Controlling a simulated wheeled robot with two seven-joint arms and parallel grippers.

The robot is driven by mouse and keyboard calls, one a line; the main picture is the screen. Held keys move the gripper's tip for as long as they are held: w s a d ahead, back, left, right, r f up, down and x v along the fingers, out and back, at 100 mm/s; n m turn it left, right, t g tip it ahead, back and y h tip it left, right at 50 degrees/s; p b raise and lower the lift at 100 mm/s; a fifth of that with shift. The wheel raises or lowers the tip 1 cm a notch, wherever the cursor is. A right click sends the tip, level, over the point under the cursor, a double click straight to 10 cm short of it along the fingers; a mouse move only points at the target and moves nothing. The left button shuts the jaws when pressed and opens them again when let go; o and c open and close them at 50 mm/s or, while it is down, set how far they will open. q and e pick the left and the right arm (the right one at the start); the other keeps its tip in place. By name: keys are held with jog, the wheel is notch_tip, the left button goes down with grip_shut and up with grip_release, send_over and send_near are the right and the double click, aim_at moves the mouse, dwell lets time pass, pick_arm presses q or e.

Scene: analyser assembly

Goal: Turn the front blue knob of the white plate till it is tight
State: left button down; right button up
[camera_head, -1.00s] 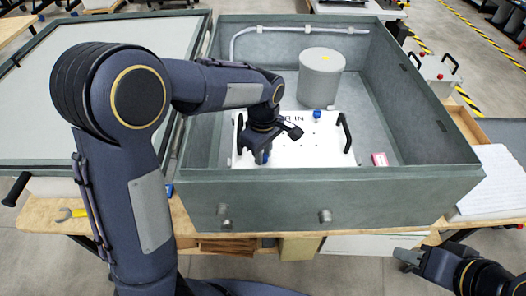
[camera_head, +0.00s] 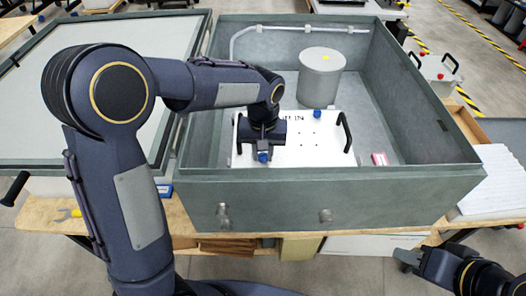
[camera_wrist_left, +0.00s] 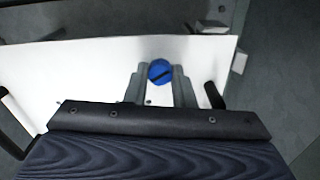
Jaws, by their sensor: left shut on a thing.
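The white plate (camera_head: 300,152) lies in the grey open box, with black handles at its sides. The front blue knob (camera_head: 263,156) is near the plate's front edge; it also shows in the left wrist view (camera_wrist_left: 160,72). My left gripper (camera_head: 264,153) points down at the plate. In the wrist view its two fingers (camera_wrist_left: 161,80) stand on either side of the knob, shut on it. A second blue knob (camera_head: 317,114) sits further back on the plate. My right gripper (camera_head: 408,258) is outside the box at the lower right; its fingers are too unclear to judge.
The grey box wall (camera_head: 330,200) rises in front of the plate. A grey cylinder (camera_head: 321,78) stands behind the plate. A small pink-red item (camera_head: 380,159) lies on the box floor at the right. A yellow tool (camera_head: 70,213) lies on the wooden bench at the left.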

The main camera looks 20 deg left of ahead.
pick_arm(q)
jog(key=m, duration=0.5)
jog(key=shift+r+m, duration=0.1)
jog(key=shift+m, duration=0.2)
jog(key=m, duration=0.5)
jog(key=shift+m, duration=0.3)
jog(key=m+p, duration=0.1)
jog(key=m, duration=0.4)
jog(key=m+p, duration=0.1)
jog(key=m, duration=0.3)
jog(key=shift+w+r+m, duration=0.1)
jog(key=shift+m, duration=0.3)
jog(key=m+p, duration=0.1)
jog(key=m, duration=0.4)
jog(key=m+p, duration=0.2)
jog(key=m, duration=0.5)
jog(key=shift+r+p, duration=0.1)
jog(key=shift+p, duration=0.25)
jog(key=m, duration=0.9)
jog(key=shift+m, duration=0.3)
